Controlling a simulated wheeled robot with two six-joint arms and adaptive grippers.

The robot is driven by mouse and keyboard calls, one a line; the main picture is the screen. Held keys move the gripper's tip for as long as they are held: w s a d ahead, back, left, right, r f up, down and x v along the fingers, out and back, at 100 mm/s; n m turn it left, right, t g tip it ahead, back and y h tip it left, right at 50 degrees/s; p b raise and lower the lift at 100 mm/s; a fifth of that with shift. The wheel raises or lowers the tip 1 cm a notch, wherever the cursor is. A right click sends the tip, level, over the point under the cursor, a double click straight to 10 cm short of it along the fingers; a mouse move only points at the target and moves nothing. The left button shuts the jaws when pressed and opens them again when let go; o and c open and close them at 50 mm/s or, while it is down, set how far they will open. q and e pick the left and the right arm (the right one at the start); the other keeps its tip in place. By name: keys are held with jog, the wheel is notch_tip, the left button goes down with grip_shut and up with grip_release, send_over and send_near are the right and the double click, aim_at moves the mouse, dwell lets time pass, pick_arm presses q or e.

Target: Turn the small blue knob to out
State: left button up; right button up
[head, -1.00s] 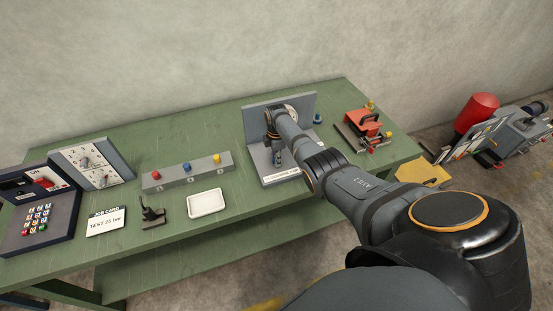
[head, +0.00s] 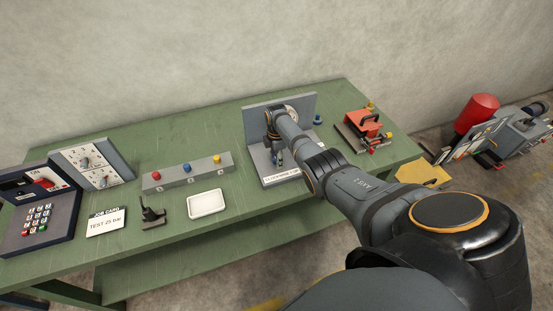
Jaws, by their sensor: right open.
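A grey stand with an upright back plate and a flat base (head: 262,178) is on the green bench. My right gripper (head: 277,157) points down over the base, in front of the back plate. It is open, small in the picture and partly covered by my arm. A small blue spot shows by its fingertips, but I cannot tell what it is. A small blue knob (head: 318,119) shows at the right edge of the back plate; its pointer setting is too small to read. A blue button (head: 187,168) is on a grey box at the left. My left gripper is out of view.
The grey box (head: 160,180) also carries red and yellow buttons. A white tray (head: 207,203), a black bracket (head: 152,214), a job card (head: 106,222) and a dial panel (head: 125,165) are at the left. A red clamp fixture (head: 362,123) stands right of the stand.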

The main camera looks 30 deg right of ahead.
jog(key=shift+r, duration=0.15)
notch_tip(320, 180, up, 12)
dwell(0.3)
dwell(0.4)
